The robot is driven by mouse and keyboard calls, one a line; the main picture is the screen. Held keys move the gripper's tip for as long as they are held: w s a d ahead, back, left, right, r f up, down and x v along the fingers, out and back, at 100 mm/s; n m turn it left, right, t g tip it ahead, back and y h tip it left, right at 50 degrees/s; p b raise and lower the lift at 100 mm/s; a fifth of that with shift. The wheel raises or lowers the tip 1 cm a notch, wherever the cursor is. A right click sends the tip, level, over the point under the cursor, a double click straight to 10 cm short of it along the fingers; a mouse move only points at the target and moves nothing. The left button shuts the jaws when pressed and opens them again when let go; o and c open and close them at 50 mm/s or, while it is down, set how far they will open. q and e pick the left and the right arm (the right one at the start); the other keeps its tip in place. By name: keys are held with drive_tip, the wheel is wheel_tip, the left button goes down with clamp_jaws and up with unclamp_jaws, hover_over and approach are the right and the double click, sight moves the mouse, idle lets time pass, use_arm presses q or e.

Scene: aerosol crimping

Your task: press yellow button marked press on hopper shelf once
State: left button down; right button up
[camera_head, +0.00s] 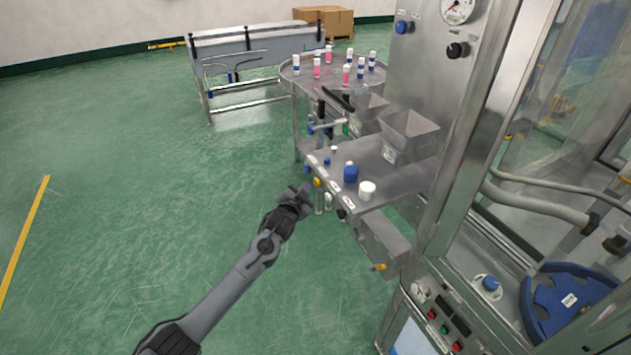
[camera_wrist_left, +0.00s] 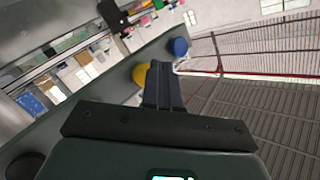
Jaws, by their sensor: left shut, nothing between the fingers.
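The yellow button (camera_head: 317,182) sits on the front edge of the hopper shelf (camera_head: 400,182). In the left wrist view the yellow button (camera_wrist_left: 139,74) shows just left of my fingertips, partly covered by them. My left gripper (camera_head: 305,190) is shut and empty, just left of the button in the head view. In the left wrist view its closed fingers (camera_wrist_left: 163,70) point toward the shelf front. I cannot tell whether they touch the button. Any marking on the button is too small to read. My right gripper is in neither view.
A blue knob (camera_wrist_left: 178,46) is beside the yellow button, and a black knob (camera_wrist_left: 25,165) is on its other side. A blue cap (camera_head: 350,174) and a white cap (camera_head: 367,190) stand on the shelf. Metal hoppers (camera_head: 409,135) rise behind.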

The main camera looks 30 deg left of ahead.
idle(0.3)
use_arm(q)
drive_tip(key=s+a+p, duration=0.1)
drive_tip(key=s+p, duration=0.1)
drive_tip(key=s, duration=0.1)
drive_tip(key=s+a+p, duration=0.1)
drive_tip(key=shift+s+a+p, duration=0.2)
drive_tip(key=shift+a+p, duration=0.15)
drive_tip(key=shift+p, duration=0.05)
idle(0.6)
